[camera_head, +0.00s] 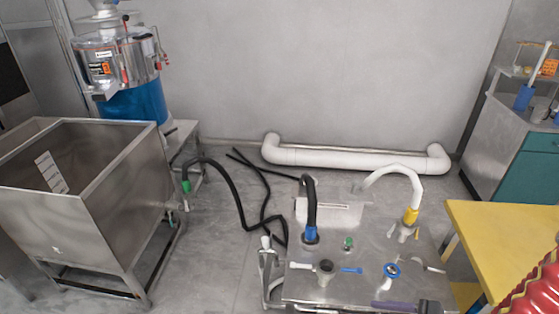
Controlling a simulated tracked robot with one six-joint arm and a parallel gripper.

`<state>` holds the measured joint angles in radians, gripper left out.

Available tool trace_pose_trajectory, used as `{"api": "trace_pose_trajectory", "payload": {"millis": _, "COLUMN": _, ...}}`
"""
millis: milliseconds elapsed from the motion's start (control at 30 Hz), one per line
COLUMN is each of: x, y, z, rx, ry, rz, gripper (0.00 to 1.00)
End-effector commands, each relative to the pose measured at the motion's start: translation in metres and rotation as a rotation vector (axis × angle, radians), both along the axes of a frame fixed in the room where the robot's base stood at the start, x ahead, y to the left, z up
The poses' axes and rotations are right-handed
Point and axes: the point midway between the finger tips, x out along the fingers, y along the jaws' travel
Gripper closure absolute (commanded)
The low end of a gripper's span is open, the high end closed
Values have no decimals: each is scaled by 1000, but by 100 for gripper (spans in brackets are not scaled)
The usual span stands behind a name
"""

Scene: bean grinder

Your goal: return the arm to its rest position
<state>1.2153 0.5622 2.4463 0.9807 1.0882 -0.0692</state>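My arm and gripper do not show clearly anywhere in the head view, so I cannot tell their pose or whether the gripper is open or shut. The bean grinder (120,62), a steel machine with a blue lower body (137,101), stands at the back left. A low steel work table (335,275) is at the bottom centre, with a black hose (311,205) with a blue collar and a white hose (393,172) with a yellow collar on it.
A large open steel bin (65,220) stands at left. A yellow table (505,232) and a red ribbed object (535,287) are at lower right. A white pipe (345,158) lies along the wall. Black hoses cross the floor (215,265), which has bare room between bin and table.

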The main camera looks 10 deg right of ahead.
Motion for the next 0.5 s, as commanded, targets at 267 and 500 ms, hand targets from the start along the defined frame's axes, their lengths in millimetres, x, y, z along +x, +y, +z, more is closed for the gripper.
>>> {"api": "trace_pose_trajectory", "payload": {"millis": 267, "x": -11, "y": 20, "z": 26, "rx": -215, "ry": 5, "rz": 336, "gripper": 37}}
{"api": "trace_pose_trajectory", "payload": {"millis": 500, "x": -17, "y": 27, "z": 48, "rx": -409, "ry": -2, "rz": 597, "gripper": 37}}
